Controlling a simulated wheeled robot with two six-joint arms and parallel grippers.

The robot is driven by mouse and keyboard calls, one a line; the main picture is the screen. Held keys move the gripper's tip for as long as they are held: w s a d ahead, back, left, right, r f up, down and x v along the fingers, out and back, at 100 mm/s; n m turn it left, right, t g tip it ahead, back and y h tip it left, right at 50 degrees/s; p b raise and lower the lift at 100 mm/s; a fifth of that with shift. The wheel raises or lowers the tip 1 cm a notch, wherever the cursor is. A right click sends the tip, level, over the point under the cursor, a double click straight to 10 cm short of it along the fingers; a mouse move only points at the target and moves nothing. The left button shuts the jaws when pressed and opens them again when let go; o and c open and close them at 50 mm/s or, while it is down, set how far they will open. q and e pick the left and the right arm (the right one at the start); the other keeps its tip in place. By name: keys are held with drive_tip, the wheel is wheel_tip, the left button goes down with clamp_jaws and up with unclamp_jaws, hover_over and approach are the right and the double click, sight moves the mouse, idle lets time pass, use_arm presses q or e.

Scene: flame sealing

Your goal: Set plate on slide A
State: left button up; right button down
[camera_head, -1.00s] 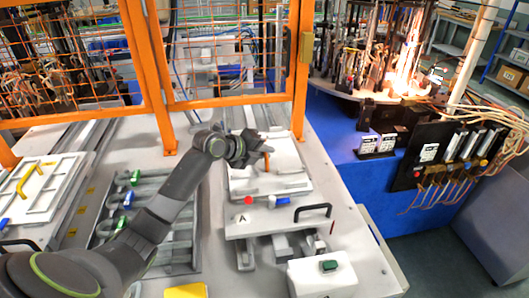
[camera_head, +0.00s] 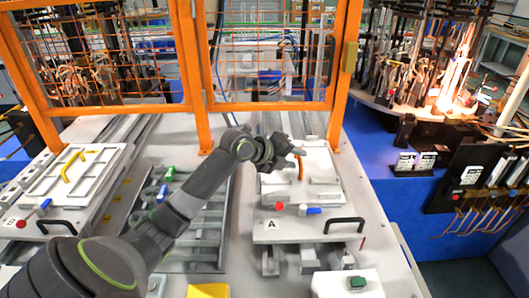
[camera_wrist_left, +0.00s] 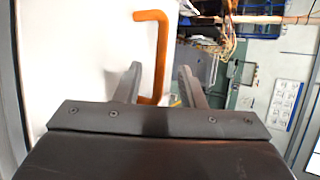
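The white plate (camera_head: 318,162) with an orange handle (camera_head: 301,171) is over slide A (camera_head: 328,230), marked by a black "A" label (camera_head: 271,224). I cannot tell whether it is fully seated. My left gripper (camera_head: 297,152) is just above the handle, at the plate's left part. In the left wrist view the fingers (camera_wrist_left: 160,87) are apart and empty. The orange handle (camera_wrist_left: 162,50) stands beyond them, its lower end between the fingertips, with no visible grip. My right gripper is not in view.
Slide A has a red knob (camera_head: 278,206), a blue clip and a black handle (camera_head: 345,221) at its front. A second slide with a yellow handle (camera_head: 70,166) stands at the left. An orange fence (camera_head: 203,120) stands behind. A white box with a green button (camera_head: 357,282) is at the front.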

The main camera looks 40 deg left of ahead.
use_arm(q)
drive_tip(key=b+v, duration=0.2)
drive_tip(key=v, duration=1.3)
drive_tip(key=shift+b, duration=0.4)
